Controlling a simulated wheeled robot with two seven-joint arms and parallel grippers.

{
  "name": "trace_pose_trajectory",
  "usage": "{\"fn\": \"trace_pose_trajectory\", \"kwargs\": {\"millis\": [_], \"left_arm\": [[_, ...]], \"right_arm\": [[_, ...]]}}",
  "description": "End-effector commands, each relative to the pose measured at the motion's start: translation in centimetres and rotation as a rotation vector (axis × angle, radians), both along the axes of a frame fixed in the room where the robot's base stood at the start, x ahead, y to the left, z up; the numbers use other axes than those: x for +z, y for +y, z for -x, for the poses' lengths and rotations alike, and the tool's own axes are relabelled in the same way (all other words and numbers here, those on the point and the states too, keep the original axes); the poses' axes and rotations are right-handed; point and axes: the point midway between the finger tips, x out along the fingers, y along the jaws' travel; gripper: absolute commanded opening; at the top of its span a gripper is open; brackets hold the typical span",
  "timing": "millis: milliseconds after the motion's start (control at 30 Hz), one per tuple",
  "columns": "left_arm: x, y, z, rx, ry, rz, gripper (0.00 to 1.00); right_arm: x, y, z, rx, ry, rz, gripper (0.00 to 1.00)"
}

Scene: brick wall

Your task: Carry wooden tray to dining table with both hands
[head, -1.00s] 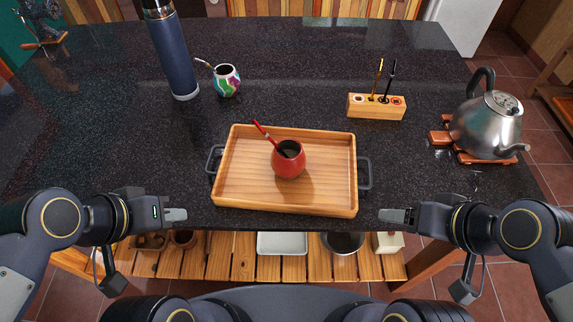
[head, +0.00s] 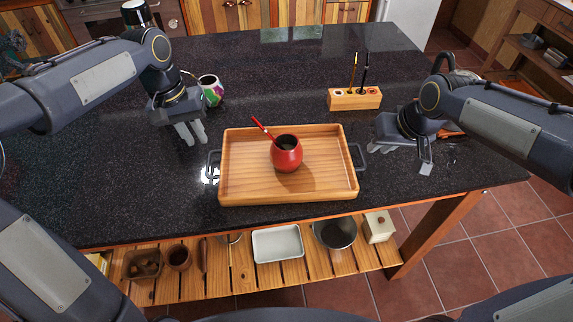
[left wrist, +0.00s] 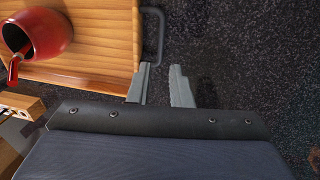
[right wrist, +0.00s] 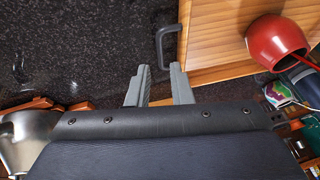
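The wooden tray (head: 240,180) lies flat on the dark counter with a dark handle at each short end. A red gourd cup (head: 286,156) with a red straw stands upright on it. My left gripper (head: 191,140) is open and empty, above the counter just left of the tray. In the left wrist view, the left handle (left wrist: 153,38) is just beyond its fingers. My right gripper (head: 374,147) is open and empty beside the tray's right end. In the right wrist view, the right handle (right wrist: 167,45) is just beyond its fingers. Neither gripper touches a handle.
A patterned gourd cup (head: 212,90) stands behind my left gripper. A wooden pen block (head: 354,98) stands behind the tray. The kettle (right wrist: 28,135) is beside my right arm. A slatted shelf (head: 300,280) under the counter holds containers. No dining table is identifiable.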

Motion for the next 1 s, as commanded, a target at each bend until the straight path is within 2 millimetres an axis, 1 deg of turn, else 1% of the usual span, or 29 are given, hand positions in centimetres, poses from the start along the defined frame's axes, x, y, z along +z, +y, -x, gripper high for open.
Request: {"fn": "trace_pose_trajectory", "kwargs": {"millis": [167, 267, 600, 700, 833, 1000], "left_arm": [[-0.1, 0.0, 0.0, 0.000, 0.000, 0.000, 0.19], [-0.8, -0.1, 0.0, 0.000, 0.002, 0.000, 0.19], [-5.7, -1.0, 0.0, -0.002, 0.003, 0.002, 0.19], [-6.8, -1.2, 0.0, 0.000, 0.002, 0.001, 0.19], [-7.5, -1.4, 0.0, 0.000, 0.000, 0.002, 0.19], [-7.7, -1.4, 0.0, -0.001, -0.001, 0.001, 0.19]], "right_arm": [[-0.1, 0.0, 0.0, 0.000, 0.001, -0.001, 0.20], [-0.8, 0.2, -0.2, 0.000, 0.003, 0.000, 0.20], [-5.4, 1.1, -2.0, 0.000, 0.005, 0.000, 0.20], [-6.3, 1.4, -2.4, 0.000, 0.004, -0.001, 0.20], [-7.0, 1.5, -2.7, -0.001, 0.002, -0.001, 0.20], [-7.1, 1.5, -2.8, -0.001, 0.000, -0.002, 0.20]]}}
